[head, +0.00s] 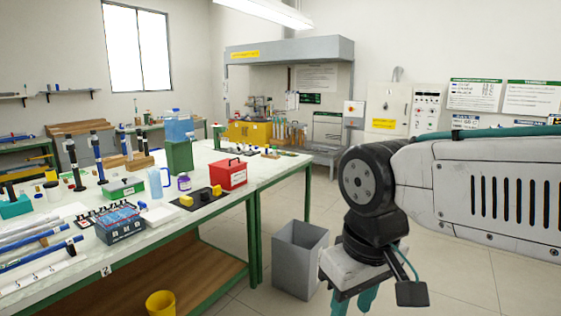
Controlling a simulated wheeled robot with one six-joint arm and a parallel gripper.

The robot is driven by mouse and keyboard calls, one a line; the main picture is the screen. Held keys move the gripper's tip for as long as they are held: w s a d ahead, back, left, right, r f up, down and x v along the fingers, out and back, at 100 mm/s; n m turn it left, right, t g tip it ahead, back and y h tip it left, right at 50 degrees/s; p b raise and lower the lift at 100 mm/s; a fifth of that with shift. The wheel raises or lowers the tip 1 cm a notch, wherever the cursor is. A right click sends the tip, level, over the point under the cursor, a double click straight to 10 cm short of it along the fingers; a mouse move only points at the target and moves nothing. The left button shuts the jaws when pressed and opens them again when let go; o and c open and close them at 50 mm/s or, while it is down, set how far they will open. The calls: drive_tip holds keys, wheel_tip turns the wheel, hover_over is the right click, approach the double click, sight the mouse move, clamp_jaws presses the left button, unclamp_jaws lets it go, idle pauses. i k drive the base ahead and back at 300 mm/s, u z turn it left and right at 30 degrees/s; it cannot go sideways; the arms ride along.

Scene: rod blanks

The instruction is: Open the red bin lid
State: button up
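A red bin (228,174) stands on the workbench near its right edge, with a white label on its front. Its lid looks shut, with a dark handle on top. My gripper (354,303) hangs pointing down at the bottom of the head view, right of the bench and well apart from the bin. Its two teal fingers stand apart with a gap between them. Nothing shows between them, but their tips are cut off by the frame edge.
The workbench (222,208) is crowded. A black tray with yellow blocks (203,197) lies just left of the red bin, and a green bin (179,156) stands behind. A grey bin (300,262) stands on the floor between bench and gripper. Floor at right is clear.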

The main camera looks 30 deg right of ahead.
sight(227, 164)
drive_tip(key=z, duration=0.3)
drive_tip(key=i, duration=3.1)
drive_tip(key=u, duration=0.1)
